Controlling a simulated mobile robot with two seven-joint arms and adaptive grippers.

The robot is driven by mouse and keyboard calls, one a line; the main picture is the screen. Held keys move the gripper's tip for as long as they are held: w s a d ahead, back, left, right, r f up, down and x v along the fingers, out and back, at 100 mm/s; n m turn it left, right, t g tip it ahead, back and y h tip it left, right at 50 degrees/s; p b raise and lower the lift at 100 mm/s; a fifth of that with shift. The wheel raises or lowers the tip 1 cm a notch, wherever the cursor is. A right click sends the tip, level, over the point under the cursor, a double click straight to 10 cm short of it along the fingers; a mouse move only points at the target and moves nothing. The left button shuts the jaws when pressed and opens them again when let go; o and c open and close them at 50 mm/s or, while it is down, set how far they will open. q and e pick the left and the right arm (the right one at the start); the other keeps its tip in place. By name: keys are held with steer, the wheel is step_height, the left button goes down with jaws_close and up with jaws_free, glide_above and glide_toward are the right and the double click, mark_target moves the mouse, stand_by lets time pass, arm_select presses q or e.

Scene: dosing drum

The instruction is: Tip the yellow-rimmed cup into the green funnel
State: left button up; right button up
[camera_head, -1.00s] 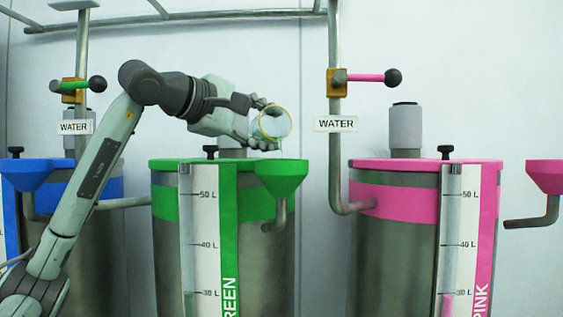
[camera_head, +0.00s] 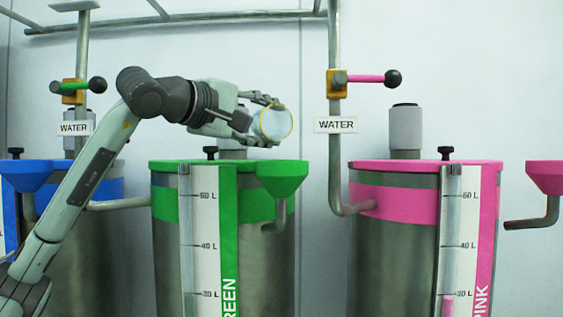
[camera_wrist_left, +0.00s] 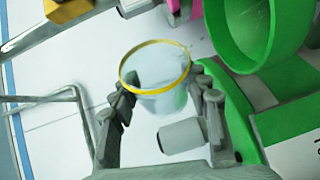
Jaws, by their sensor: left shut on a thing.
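The yellow-rimmed cup (camera_head: 271,124) is a clear, pale cup held in my left gripper (camera_head: 268,119). It is tipped on its side, its rim toward the right in the head view. In the left wrist view the cup (camera_wrist_left: 160,85) sits between the fingers of the left gripper (camera_wrist_left: 160,105), which are shut on it. The green funnel (camera_head: 282,177) is on the right front of the green drum, just below the cup and apart from it. The funnel's wide mouth (camera_wrist_left: 250,25) also shows in the left wrist view. No stream shows now, and I cannot tell whether the cup holds liquid. My right gripper is out of view.
The green drum (camera_head: 168,250) has a grey cylinder (camera_head: 232,150) and a black knob (camera_head: 210,152) on top. A vertical water pipe (camera_head: 335,150) stands right of the funnel. The pink drum (camera_head: 392,260) and blue funnel (camera_head: 27,176) flank it.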

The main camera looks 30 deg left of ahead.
mark_target(253, 129)
arm_select(q)
steer(key=shift+d+f+m+b, duration=0.1)
steer(key=shift+f+m+b, duration=0.15)
steer(key=shift+m+b, duration=0.1)
steer(key=shift+s+r, duration=0.1)
steer(key=shift+r, duration=0.1)
steer(key=shift+w+a+r+n+p, duration=0.2)
steer(key=shift+r+n+p, duration=0.05)
steer(key=shift+n+p, duration=0.35)
steer(key=shift+w+a+f+n+g, duration=0.1)
steer(key=shift+a+f+n+g, duration=0.25)
steer(key=shift+n, duration=0.3)
steer(key=shift+w+a+f+n+g, duration=0.1)
steer(key=shift+a+f+n+g, duration=0.1)
steer(key=shift+n+g, duration=0.35)
steer(key=shift+w+a+f+n+h+p, duration=0.3)
steer(key=shift+a+f+n, duration=0.1)
steer(key=shift+a+n, duration=0.05)
steer(key=shift+s, duration=0.1)
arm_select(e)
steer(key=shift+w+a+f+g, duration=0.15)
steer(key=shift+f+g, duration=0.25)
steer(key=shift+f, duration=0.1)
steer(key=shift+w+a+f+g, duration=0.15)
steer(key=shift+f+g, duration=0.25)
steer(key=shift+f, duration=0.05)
